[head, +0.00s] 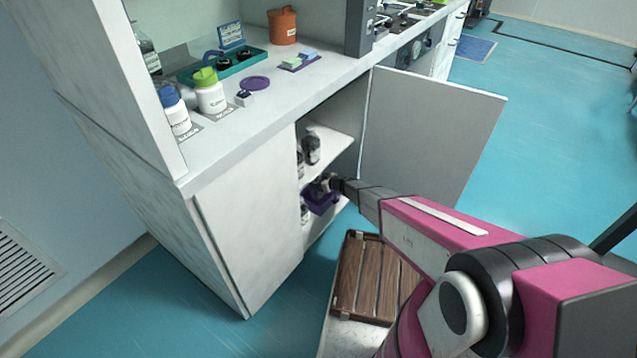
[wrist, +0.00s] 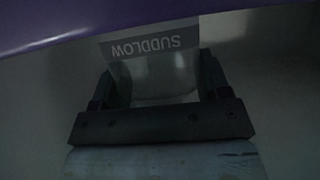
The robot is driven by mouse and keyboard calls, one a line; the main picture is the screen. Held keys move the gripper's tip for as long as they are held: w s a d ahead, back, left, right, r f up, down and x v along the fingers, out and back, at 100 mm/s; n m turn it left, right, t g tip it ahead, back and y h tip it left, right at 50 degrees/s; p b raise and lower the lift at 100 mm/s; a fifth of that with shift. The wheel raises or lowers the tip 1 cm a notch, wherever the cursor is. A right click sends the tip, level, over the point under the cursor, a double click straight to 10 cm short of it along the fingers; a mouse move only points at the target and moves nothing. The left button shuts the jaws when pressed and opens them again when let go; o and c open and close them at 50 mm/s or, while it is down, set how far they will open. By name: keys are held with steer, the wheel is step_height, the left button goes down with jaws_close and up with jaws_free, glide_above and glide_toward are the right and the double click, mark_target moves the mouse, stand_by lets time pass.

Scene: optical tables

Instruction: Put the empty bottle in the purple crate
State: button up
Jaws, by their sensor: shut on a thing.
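My gripper (head: 335,184) reaches into the open lower cabinet. In the wrist view my gripper (wrist: 160,88) is shut on a clear bottle (wrist: 165,75), one finger on each side. The bottle has a grey label reading "SUDDLOW", upside down in the picture. It looks clear and empty, but the view is dark. The purple crate (head: 320,201) is on the lower shelf, just below my gripper. Its purple edge (wrist: 50,30) crosses the top of the wrist view. Whether the bottle touches the crate cannot be told.
Dark bottles (head: 312,147) stand on the upper cabinet shelf. On the counter are a blue-capped bottle (head: 175,112), a green-capped bottle (head: 209,92), a teal tray (head: 188,78) and an orange container (head: 283,27).

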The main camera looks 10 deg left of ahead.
steer(key=shift+f, duration=0.25)
steer(key=o, duration=0.9)
steer(key=shift+s+r, duration=0.1)
steer(key=shift+r, duration=0.1)
steer(key=s+d+r+m+g+h, duration=0.1)
steer(key=s+d+r+m+h, duration=0.3)
steer(key=s+d+r, duration=0.4)
steer(key=s+d+r+m+g+h, duration=0.2)
steer(key=s+d+r+m+h, duration=0.2)
steer(key=s+d+r, duration=0.4)
steer(key=s+d+r+m+g+h, duration=0.2)
steer(key=s+d+r, duration=0.6)
steer(key=d+r, duration=1)
steer(key=shift+s+d+r+m+h, duration=0.1)
steer(key=shift+d+m+h, duration=0.4)
steer(key=shift+d, duration=1.25)
steer(key=shift+s+d+f+m+h, duration=0.1)
steer(key=shift+d+m+h, duration=0.4)
steer(key=shift+d, duration=1.25)
steer(key=shift+s+d+r+m+h, duration=0.15)
steer(key=shift+d+m, duration=0.65)
steer(key=shift+d, duration=0.95)
